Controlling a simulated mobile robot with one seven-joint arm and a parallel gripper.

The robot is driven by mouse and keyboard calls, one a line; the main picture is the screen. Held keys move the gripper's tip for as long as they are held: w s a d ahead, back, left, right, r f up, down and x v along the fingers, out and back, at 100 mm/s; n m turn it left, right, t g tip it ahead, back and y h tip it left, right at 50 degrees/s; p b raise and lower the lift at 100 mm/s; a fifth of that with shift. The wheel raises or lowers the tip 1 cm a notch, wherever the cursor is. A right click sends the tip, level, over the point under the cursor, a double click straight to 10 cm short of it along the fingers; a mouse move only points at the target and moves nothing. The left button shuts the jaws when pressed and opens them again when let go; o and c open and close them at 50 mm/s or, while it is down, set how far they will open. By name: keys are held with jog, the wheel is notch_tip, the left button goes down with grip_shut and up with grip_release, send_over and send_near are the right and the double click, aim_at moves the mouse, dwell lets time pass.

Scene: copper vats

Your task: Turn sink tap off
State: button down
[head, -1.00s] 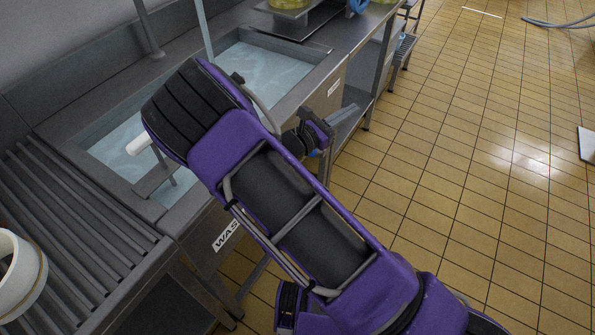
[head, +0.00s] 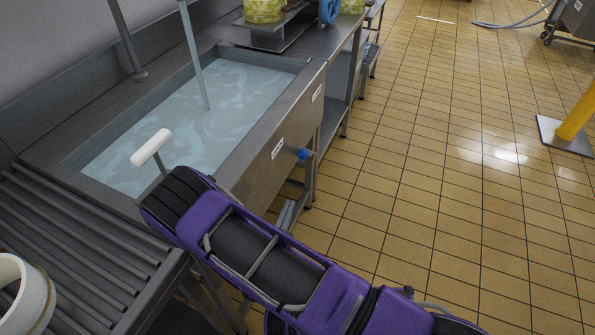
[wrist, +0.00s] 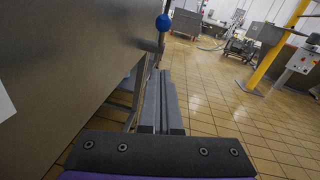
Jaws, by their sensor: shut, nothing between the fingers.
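The steel sink (head: 281,108) is full of pale water (head: 165,110), and a pale blue column that looks like a water stream (head: 195,60) comes down into it. A blue round knob (head: 303,154) sticks out from the sink's front panel. It also shows in the wrist view (wrist: 163,22), beside the panel. My gripper (wrist: 163,78) is shut and empty, its fingers pointing forward along the sink front. In the wrist view the knob appears above and beyond the fingertips, apart from them. In the head view my purple arm hides most of the gripper. No tap spout shows.
A white-handled tool (head: 151,147) stands in the sink's near end. A slatted steel drainboard (head: 75,240) with a white ring-shaped container (head: 22,295) is at the left. A yellow post (head: 578,112) stands far right. The tiled floor (head: 430,190) right of the sink is clear.

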jog(key=shift+w, duration=0.1)
send_near(306, 154)
jog(key=w+f, duration=0.4)
jog(key=w, duration=0.2)
jog(key=shift+w+d+r+b, duration=0.25)
jog(key=shift+w+r+b, duration=0.1)
jog(key=shift+b, duration=0.1)
jog(key=shift+a+r, duration=0.1)
jog(key=shift+r, duration=0.05)
